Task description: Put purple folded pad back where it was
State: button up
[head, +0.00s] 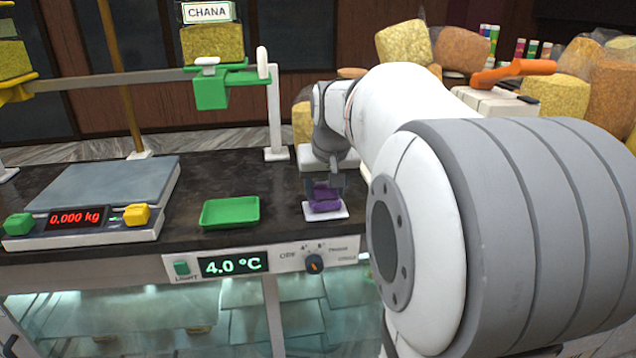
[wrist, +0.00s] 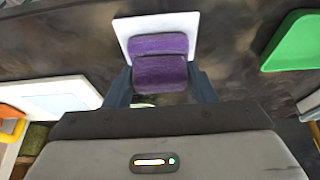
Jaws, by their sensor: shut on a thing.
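The purple folded pad (head: 324,198) is at the white square plate (head: 327,213) on the dark counter, right of the green tray. In the wrist view the purple folded pad (wrist: 160,66) shows two rounded folds, with the white square plate (wrist: 186,22) behind it. My gripper (wrist: 160,88) is shut on the pad, one finger on each side of it. In the head view my gripper (head: 323,184) comes down on the pad from above. I cannot tell whether the pad's underside touches the plate.
A green tray (head: 230,211) lies left of the plate, with bare counter between. A scale (head: 100,190) reading 0,000 kg stands further left. A white post (head: 275,115) rises behind. A control panel with a dial (head: 314,263) is at the counter's front.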

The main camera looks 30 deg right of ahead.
jog(key=shift+f, duration=0.15)
jog(key=o, duration=0.9)
jog(key=shift+o, duration=0.2)
jog(key=shift+r, duration=0.35)
jog(key=b+v, duration=0.1)
jog(key=v, duration=1)
jog(key=s+a+f+n, duration=0.1)
jog(key=s+a+f, duration=0.3)
jog(key=f, duration=0.3)
jog(key=s+a+f+n, duration=0.1)
jog(key=s+a+f, duration=0.3)
jog(key=s+f, duration=0.2)
jog(key=s+a+f+n+g+y, duration=0.1)
jog(key=s+a+f, duration=0.4)
jog(key=f, duration=0.3)
jog(key=shift+s+f, duration=0.25)
